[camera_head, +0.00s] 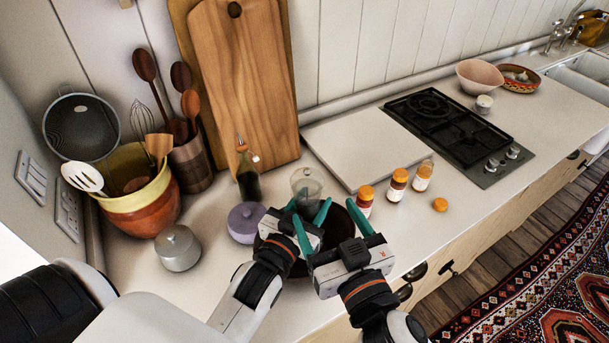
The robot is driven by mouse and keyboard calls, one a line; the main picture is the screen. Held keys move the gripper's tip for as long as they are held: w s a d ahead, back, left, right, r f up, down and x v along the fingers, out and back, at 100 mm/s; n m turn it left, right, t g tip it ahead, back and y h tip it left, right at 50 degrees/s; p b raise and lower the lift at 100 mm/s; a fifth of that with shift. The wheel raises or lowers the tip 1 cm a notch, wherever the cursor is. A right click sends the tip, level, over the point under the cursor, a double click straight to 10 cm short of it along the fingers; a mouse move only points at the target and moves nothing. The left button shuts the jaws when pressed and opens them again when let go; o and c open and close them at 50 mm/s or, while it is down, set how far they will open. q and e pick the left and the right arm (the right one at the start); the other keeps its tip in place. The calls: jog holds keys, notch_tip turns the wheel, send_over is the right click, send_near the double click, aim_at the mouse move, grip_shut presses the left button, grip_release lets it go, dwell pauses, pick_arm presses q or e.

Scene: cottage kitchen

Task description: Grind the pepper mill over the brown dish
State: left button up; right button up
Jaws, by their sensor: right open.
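The brown dish (338,221) is a dark round bowl on the counter, mostly hidden beneath my two grippers. I cannot pick out the pepper mill for certain; it may be hidden behind the grippers. My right gripper (331,219) is above the dish, open, its teal fingers spread with nothing seen between them. My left gripper (308,204) is beside it, over the dish's left side. Its fingers are apart, with a clear glass jar (306,182) just beyond the tips; I cannot tell whether they touch.
A purple lidded pot (247,221), a grey lidded pot (178,248) and a dark bottle (248,178) stand left. Orange-capped jars (397,185) and a loose orange cap (440,204) are right of the dish. A stove (457,128) lies farther right. The front counter strip is clear.

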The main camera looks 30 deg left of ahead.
aim_at(303, 174)
jog(key=x, duration=1.1)
jog(key=shift+a, duration=0.2)
jog(key=c, duration=1)
jog(key=shift+s+m+t+h, duration=0.1)
jog(key=shift+m+t+h, duration=0.2)
jog(key=shift+t+h, duration=0.15)
jog(key=shift+m+t+h, duration=0.4)
jog(key=shift+t+h, duration=0.05)
jog(key=shift+d, duration=0.1)
jog(key=o, duration=1)
